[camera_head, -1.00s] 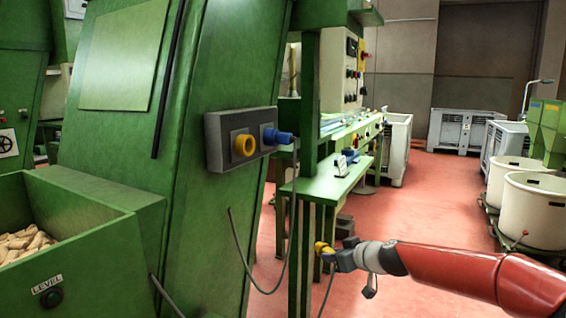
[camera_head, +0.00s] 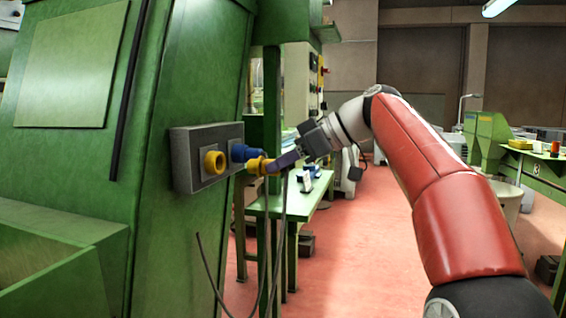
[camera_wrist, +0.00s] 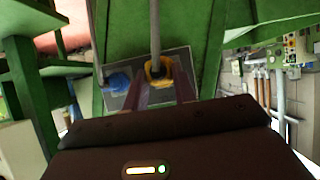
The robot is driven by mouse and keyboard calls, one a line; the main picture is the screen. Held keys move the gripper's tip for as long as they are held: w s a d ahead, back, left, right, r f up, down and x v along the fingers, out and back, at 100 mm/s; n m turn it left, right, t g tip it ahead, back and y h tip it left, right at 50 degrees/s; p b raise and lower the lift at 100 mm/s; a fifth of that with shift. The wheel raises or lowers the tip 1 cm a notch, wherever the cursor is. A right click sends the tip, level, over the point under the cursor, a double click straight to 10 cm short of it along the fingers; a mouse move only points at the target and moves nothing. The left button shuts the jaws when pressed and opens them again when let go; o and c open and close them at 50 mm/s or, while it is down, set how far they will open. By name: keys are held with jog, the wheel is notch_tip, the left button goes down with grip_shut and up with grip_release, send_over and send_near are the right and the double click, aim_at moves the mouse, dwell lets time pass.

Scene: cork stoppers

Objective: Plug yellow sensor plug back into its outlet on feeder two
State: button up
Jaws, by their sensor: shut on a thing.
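The yellow sensor plug (camera_head: 257,165) is held in my gripper (camera_head: 274,165), to the right of the grey outlet box (camera_head: 183,165) on the green feeder. The round yellow outlet (camera_head: 214,162) is on the box, empty, with a visible gap to the plug in the head view. The yellow outlet cannot be made out separately there.
A grey cable (camera_head: 284,220) hangs below my gripper, and another loops below the box. The green bin (camera_head: 60,235) stands at lower left. A green bench (camera_head: 290,200) stands behind my gripper. The red floor (camera_head: 350,255) at right is open.

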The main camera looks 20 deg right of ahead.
jog(key=shift+w+a+p, duration=0.7)
jog(key=shift+w+a, duration=0.2)
jog(key=shift+a, duration=0.3)
jog(key=shift+w+a+p, duration=0.7)
jog(key=shift+w+a, duration=0.15)
jog(key=shift+a, duration=0.3)
jog(key=shift+w+a+r, duration=0.1)
jog(key=shift+w+a, duration=0.3)
jog(key=shift+a, duration=0.2)
jog(key=shift+w+a, duration=0.4)
jog(key=shift+a, duration=0.15)
dwell(1.2)
jog(key=o, duration=1.1)
jog(key=shift+d, duration=0.1)
jog(key=v, duration=0.7)
jog(key=shift+s+d+r, duration=0.15)
jog(key=shift+s+d, duration=0.05)
